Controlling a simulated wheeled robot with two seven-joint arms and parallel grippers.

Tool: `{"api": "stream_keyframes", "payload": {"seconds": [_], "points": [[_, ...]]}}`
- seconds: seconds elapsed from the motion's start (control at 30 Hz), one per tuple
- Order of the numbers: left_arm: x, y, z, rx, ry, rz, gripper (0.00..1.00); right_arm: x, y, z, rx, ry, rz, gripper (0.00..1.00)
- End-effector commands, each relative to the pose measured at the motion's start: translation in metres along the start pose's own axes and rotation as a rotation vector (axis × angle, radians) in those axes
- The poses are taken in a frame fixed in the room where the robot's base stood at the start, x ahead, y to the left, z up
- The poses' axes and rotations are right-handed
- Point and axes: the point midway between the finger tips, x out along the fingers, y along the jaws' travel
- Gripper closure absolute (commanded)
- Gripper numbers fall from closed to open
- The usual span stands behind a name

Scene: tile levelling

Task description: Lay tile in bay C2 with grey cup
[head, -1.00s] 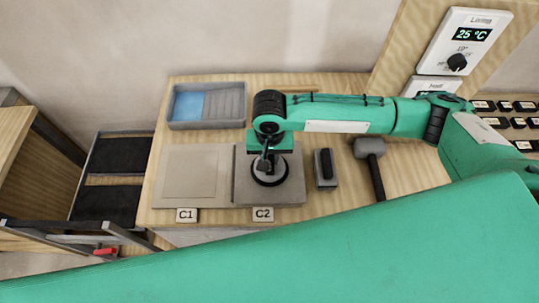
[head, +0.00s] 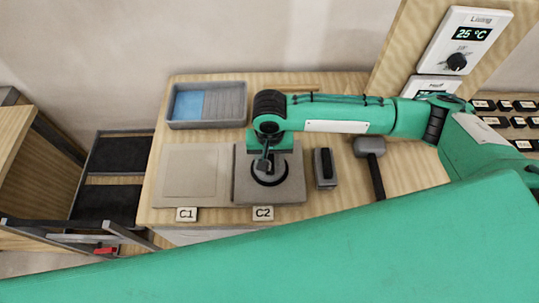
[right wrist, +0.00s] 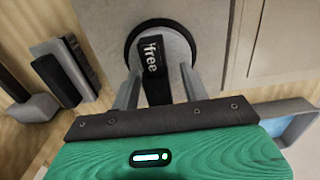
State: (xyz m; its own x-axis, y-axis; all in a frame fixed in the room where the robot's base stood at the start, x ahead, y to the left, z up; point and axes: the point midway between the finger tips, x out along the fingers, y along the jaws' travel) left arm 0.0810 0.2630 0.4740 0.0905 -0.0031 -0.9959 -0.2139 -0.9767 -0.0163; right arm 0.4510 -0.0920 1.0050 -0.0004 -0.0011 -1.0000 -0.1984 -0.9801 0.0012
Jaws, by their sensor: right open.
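The grey cup (head: 270,178) stands on a grey square tile (head: 294,190) in bay C2, behind the C2 label (head: 263,214). Its dark round rim and a black grip marked "free" (right wrist: 153,60) show in the right wrist view. My right gripper (head: 266,156) is directly over the cup and points down. In the right wrist view its two fingers (right wrist: 160,85) stand apart on either side of the grip. The tile's far edge is partly hidden by my arm. I cannot tell whether the tile lies fully level. My left gripper is not in view.
Bay C1 (head: 190,172), with its label (head: 187,214), is beside the tile on the left. A grey tray (head: 207,122) with a blue part is behind. A black-and-grey block (head: 325,168) and a mallet (head: 370,150) lie right of C2.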

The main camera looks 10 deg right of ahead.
Motion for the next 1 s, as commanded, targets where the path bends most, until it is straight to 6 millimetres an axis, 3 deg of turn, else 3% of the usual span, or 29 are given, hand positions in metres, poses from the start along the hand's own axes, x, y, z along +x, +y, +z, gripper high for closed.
{"api": "stream_keyframes", "payload": {"seconds": [0.17, 0.6, 0.8, 1.0], "points": [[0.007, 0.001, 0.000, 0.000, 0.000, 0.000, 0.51, -0.022, -0.001, -0.001, 0.000, 0.004, -0.004, 0.55], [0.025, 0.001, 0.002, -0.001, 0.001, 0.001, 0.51, -0.116, -0.001, -0.001, -0.001, 0.005, -0.004, 0.55], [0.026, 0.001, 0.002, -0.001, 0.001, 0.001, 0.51, -0.134, 0.000, 0.000, -0.001, 0.002, -0.002, 0.55], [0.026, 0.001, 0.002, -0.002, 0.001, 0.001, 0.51, -0.137, 0.000, 0.000, -0.001, 0.002, -0.002, 0.55]]}}
